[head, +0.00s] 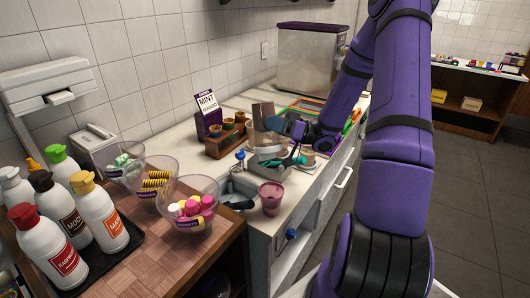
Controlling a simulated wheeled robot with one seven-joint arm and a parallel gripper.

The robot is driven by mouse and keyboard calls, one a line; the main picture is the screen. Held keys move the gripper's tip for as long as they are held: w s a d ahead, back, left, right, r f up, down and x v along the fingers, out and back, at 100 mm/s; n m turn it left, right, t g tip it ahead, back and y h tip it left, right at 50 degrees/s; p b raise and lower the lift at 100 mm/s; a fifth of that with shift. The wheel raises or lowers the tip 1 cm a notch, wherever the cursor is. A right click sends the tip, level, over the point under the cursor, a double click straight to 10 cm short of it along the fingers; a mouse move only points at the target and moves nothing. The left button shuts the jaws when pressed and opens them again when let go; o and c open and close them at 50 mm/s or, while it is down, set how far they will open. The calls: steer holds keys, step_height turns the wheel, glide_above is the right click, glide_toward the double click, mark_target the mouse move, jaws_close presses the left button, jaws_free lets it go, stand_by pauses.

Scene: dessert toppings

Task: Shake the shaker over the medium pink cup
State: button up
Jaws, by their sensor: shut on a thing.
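A pink cup (271,197) stands upright near the front edge of the white counter, in the lower middle of the head view. My gripper (275,124) is beyond it, above the metal containers on the counter. It is shut on a grey-brown object that looks like the shaker (263,110). The fingers are small and partly hidden, so the exact grip is unclear. The shaker is behind and apart from the pink cup, not over it. I cannot tell whether it is tilted.
Metal containers with teal-handled tools (287,160) stand behind the cup. A wooden holder (224,141) and mint sign (208,109) are farther left. Candy bowls (188,207) and several sauce bottles (100,218) crowd the wooden table at left. A lidded bin (308,62) stands at the back.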

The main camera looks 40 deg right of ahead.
mark_target(269, 146)
steer(key=shift+f, duration=0.1)
step_height(269, 146, down, 8)
steer(key=shift+r, duration=0.1)
stand_by(1.3)
